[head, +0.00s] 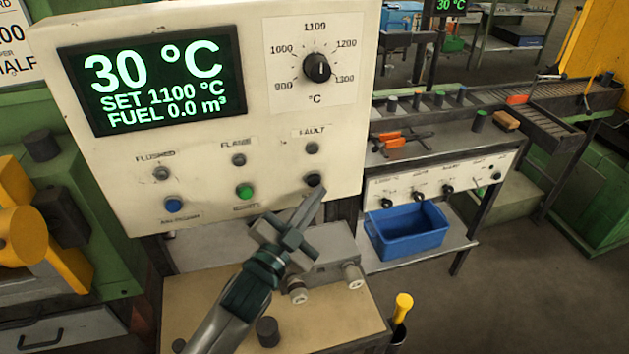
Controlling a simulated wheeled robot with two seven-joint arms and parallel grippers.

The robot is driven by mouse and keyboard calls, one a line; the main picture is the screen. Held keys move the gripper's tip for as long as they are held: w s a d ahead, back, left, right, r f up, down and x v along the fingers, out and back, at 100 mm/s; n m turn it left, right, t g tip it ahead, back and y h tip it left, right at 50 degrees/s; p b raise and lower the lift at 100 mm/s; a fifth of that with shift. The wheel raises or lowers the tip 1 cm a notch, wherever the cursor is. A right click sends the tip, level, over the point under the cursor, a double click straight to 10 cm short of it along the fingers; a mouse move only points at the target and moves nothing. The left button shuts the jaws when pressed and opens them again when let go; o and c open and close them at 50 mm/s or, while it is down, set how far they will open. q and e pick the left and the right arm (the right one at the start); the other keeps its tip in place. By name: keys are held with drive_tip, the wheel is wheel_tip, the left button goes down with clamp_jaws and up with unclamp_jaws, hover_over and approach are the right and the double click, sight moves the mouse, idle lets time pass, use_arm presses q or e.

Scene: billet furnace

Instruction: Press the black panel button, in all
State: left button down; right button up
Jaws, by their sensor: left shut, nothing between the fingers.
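The black button (314,179) is at the lower right of the cream control panel (215,145), below the FAULT lamp (312,148). My left gripper (314,197) is shut and empty, its fingertips right at the lower edge of the black button. I cannot tell whether the tips touch it. The panel's display (150,80) reads 30 °C, SET 1100 °C and FUEL 0.0 m³. My right gripper is not in view.
On the panel are a blue button (174,205), a green button (245,191) and a dial (316,68). A beige bench top (200,290) with a grey valve block (325,268) lies below. A blue bin (407,230) stands on a shelf at right.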

use_arm(q)
drive_tip(key=shift+s, duration=0.1)
drive_tip(key=s, duration=0.1)
drive_tip(key=s+d+p, duration=0.1)
drive_tip(key=s, duration=0.2)
drive_tip(key=shift+s+d, duration=0.25)
drive_tip(key=shift+s, duration=0.05)
idle(0.4)
idle(0.7)
